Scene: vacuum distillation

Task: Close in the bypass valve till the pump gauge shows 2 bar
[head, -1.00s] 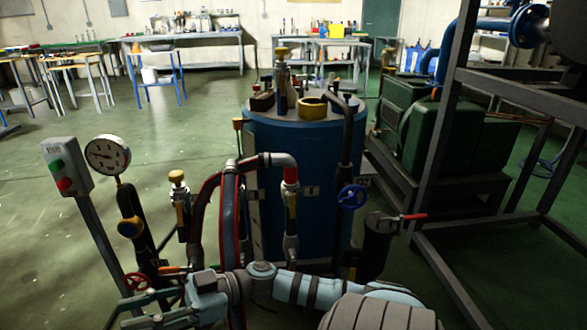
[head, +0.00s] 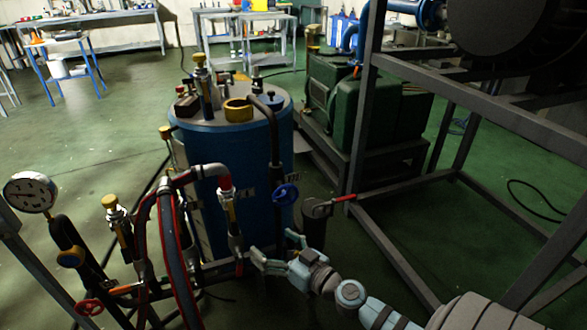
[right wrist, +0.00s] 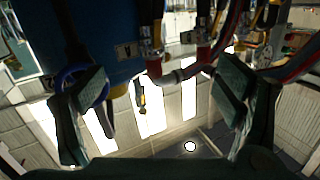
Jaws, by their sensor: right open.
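The pump gauge (head: 30,192) is a white round dial at the left edge of the head view; its reading is too small to tell. A red handwheel (head: 88,307) sits low left. A blue handwheel (head: 285,194) is on a dark vertical pipe in front of the blue tank; it also shows in the right wrist view (right wrist: 75,80), partly behind one finger. Which wheel is the bypass valve I cannot tell. My right gripper (head: 274,249) is open and empty, below the blue wheel in the head view. Its fingers also show in the wrist view (right wrist: 158,105). My left gripper is out of view.
The blue tank (head: 240,175) stands behind the pipes. Red-and-black hoses (head: 165,230) and a brass-capped fitting (head: 113,215) stand left of my gripper. A dark metal frame (head: 400,250) fills the right side.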

